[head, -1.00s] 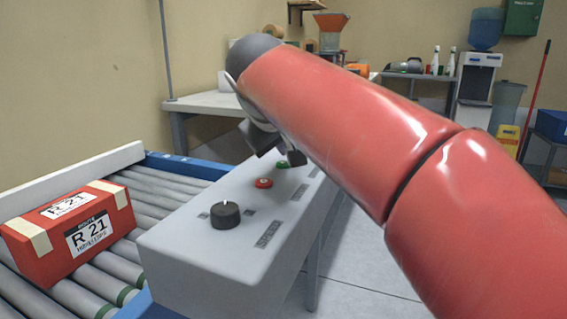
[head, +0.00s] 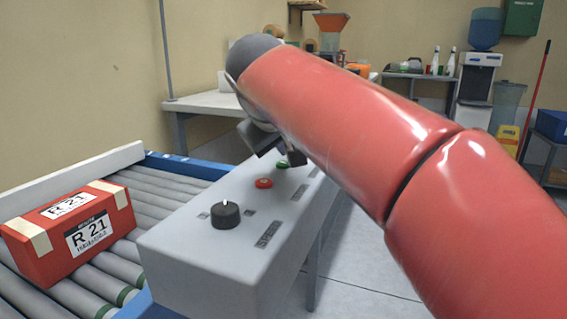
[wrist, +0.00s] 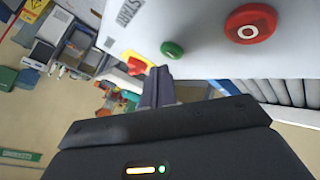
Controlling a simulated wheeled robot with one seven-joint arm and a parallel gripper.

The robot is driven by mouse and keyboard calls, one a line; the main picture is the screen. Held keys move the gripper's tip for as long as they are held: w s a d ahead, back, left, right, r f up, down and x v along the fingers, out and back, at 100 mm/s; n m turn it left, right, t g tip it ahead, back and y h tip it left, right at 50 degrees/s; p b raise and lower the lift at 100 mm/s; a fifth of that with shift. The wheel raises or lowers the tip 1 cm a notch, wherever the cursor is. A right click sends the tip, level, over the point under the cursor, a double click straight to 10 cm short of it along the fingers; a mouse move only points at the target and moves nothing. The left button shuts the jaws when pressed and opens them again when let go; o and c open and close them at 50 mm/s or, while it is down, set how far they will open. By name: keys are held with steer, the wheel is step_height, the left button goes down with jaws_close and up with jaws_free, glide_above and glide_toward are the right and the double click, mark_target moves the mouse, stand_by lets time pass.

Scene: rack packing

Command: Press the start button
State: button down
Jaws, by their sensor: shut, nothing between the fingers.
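The control box (head: 190,245) is pale grey, with its buttons on the top face. The green button (head: 282,164) is near the far end of the box, partly hidden by my gripper (head: 294,158). In the wrist view the green button (wrist: 172,49) stands just beyond the fingertips of my gripper (wrist: 158,74), close to them. Printed lettering (wrist: 128,12) that looks like START lies near it. My gripper is shut and empty, over the far part of the box. I cannot tell whether the fingertips touch the button.
A red button (head: 264,183) and a black knob (head: 226,214) sit nearer on the same box. The wrist view also shows a red knob on yellow (wrist: 137,63) beside the green button. A red parcel (head: 75,235) lies on the roller conveyor (head: 150,195) at left.

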mark_target(284, 165)
steer(key=shift+f, duration=0.15)
steer(key=shift+f+b, duration=0.3)
steer(key=shift+f, duration=0.4)
stand_by(0.6)
steer(key=shift+r, duration=0.15)
steer(key=shift+r+p, duration=0.6)
steer(key=shift+r, duration=0.1)
step_height(284, 165, up, 5)
steer(key=p, duration=0.5)
steer(key=shift+f, duration=0.1)
stand_by(0.4)
